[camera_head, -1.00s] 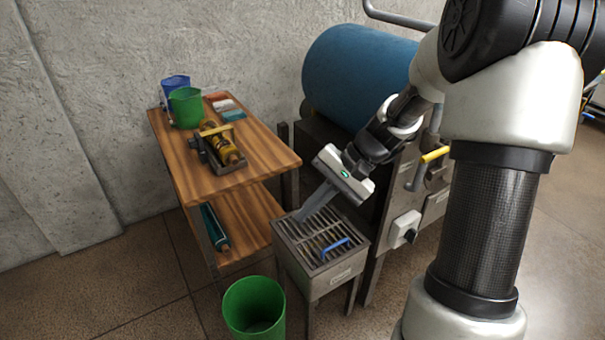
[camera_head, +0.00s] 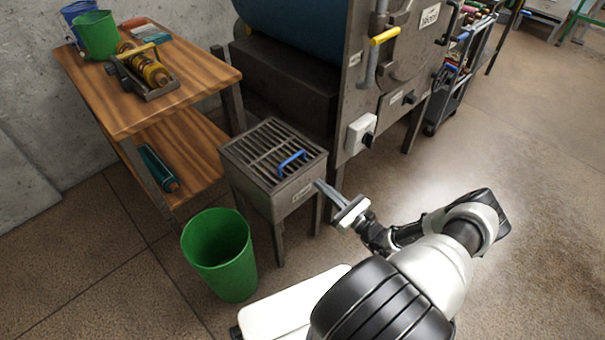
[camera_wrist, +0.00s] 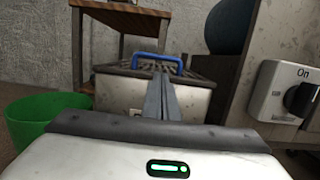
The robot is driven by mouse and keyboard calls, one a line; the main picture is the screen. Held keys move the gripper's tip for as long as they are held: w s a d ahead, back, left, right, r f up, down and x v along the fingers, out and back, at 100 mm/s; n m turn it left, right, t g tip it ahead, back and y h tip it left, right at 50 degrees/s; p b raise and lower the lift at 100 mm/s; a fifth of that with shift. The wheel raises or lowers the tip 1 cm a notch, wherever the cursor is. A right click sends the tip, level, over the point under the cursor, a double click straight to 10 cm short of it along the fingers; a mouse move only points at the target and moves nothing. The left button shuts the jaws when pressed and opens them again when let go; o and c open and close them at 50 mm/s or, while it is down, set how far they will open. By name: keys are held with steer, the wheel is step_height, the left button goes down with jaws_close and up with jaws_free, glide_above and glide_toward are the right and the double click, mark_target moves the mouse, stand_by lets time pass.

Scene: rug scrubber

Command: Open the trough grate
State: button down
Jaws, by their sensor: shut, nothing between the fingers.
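The trough (camera_head: 285,200) is a grey metal box on legs. Its slatted grate (camera_head: 255,145) lies flat and closed on top, with a blue handle (camera_head: 292,163) near its front right edge. My gripper (camera_head: 319,184) is shut and empty, to the right of the trough's front right corner in the head view, its fingers pointing toward the box. In the wrist view the shut fingers (camera_wrist: 161,92) point at the trough, with the blue handle (camera_wrist: 156,59) just beyond and above the tips. Whether the tips touch the trough's wall I cannot tell.
A green bucket (camera_head: 219,255) stands on the floor in front of the trough. A wooden shelf table (camera_head: 190,92) is at the left. The machine with a blue drum (camera_head: 290,30) and a switch box (camera_head: 360,134) stands behind.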

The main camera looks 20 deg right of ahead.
mark_target(302, 171)
steer(key=shift+h, duration=0.3)
steer(key=b+x, duration=0.1)
steer(key=x, duration=0.8)
steer(key=shift+w+a, duration=0.1)
steer(key=shift+w, duration=0.25)
